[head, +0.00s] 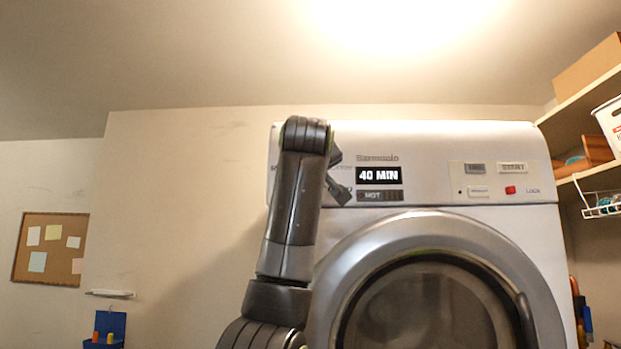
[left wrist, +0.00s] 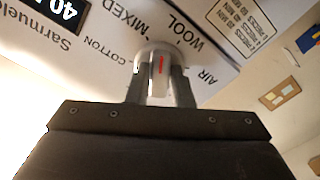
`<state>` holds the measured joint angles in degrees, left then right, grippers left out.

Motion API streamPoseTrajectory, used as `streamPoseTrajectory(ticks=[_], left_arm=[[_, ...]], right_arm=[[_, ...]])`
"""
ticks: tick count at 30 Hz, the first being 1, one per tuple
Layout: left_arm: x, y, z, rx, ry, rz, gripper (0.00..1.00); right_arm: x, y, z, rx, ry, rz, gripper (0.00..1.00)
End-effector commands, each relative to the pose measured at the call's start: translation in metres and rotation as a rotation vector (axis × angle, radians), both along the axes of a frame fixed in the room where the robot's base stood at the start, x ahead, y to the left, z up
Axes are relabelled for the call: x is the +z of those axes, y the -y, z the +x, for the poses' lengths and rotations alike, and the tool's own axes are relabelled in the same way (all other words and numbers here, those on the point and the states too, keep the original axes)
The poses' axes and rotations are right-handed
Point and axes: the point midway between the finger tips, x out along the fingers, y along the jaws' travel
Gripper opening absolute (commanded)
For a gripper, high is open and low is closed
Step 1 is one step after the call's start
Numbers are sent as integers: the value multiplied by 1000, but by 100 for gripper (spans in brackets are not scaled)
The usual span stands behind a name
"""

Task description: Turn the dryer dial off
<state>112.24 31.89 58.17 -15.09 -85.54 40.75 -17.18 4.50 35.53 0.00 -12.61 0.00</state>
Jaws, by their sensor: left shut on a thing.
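The dryer (head: 440,215) stands ahead of me, with its control panel along the top. Its dial (left wrist: 157,55) is a round grey knob with a red mark, on the panel among the labels COTTON, MIXED, WOOL and AIR. The red mark points roughly between MIXED and WOOL; I cannot tell the exact setting. My left gripper (left wrist: 162,88) is shut on the dial, one finger on each side. In the head view my left arm hides the dial, and only part of the left gripper (head: 337,183) shows. The display (head: 379,175) reads 40 MIN. My right gripper is not in view.
The dryer's round door (head: 425,305) is closed below the panel. A panel button with a red light (head: 510,190) is at the right. Shelves (head: 585,110) with boxes stand to the right. A cork board (head: 50,248) hangs on the far left wall.

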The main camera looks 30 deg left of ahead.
Motion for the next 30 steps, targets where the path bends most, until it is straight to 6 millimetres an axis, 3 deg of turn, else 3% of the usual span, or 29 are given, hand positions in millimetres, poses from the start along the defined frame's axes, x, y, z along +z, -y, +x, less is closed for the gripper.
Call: streamPoseTrajectory(ticks=[30], left_arm=[[2, 3, 3, 2, 497, -826, 0]], right_arm=[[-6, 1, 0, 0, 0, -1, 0]])
